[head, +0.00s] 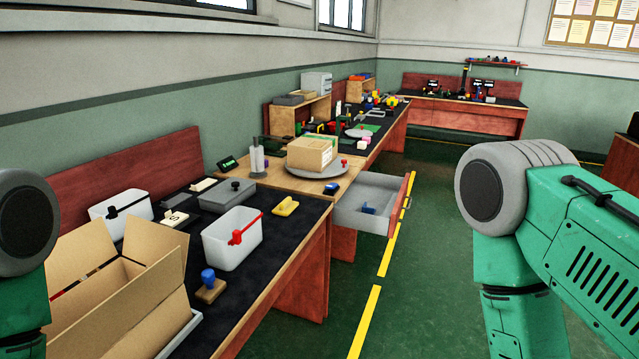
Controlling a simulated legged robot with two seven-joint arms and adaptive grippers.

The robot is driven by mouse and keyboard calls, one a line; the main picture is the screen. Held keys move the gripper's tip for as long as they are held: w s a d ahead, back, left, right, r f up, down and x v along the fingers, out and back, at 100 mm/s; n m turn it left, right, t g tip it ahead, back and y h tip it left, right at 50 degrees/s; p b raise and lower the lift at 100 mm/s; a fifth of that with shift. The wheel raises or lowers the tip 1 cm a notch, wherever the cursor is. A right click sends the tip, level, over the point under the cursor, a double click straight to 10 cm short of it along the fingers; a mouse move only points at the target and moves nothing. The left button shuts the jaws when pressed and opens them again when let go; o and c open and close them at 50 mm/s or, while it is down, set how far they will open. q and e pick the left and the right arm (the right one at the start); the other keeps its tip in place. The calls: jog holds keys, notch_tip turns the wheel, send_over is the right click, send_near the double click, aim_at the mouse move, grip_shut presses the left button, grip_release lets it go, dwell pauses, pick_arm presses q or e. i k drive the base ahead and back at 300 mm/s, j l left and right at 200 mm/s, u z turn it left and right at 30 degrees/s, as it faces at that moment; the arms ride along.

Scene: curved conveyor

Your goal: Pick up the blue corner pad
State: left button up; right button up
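I cannot single out a blue corner pad with certainty. A small blue piece (368,210) lies in the open grey drawer (370,193) under the middle bench; its exact shape is too small to tell. A blue-knobbed stamp-like tool (208,278) stands on a wooden block at the near bench's front edge. Neither of my grippers is in view. Only upper parts of my green and grey arms show, at the left and right edges, well apart from both blue things.
An open cardboard box (117,290) fills the near left bench. Behind it are a white bin with a red handle (232,240) and a yellow tool (285,206). A closed carton (310,153) sits on a round grey plate. Green floor (445,215) right of the benches is clear.

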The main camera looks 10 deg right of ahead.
aim_at(365, 210)
jog(key=i+l+u, duration=0.1)
jog(key=i+l, duration=0.25)
jog(key=l, duration=0.15)
jog(key=i+l+u, duration=0.15)
jog(key=i+l, duration=0.15)
jog(key=l, duration=0.25)
jog(key=i+l+u, duration=0.1)
jog(key=i+l, duration=0.2)
jog(key=l, duration=0.25)
jog(key=i+l+u, duration=0.1)
jog(key=i+l, duration=0.2)
jog(key=l, duration=0.3)
jog(key=i+l+u, duration=0.1)
jog(key=i+l, duration=0.15)
jog(key=l, duration=0.35)
jog(key=i+l+u, duration=0.15)
jog(key=l, duration=0.5)
jog(key=i+l+u, duration=0.1)
jog(key=i+l, duration=0.15)
jog(key=l, duration=0.4)
jog(key=i+l+u, duration=0.1)
jog(key=l, duration=0.6)
jog(key=i+l, duration=0.65)
jog(key=i+u, duration=0.05)
jog(key=i, duration=0.05)
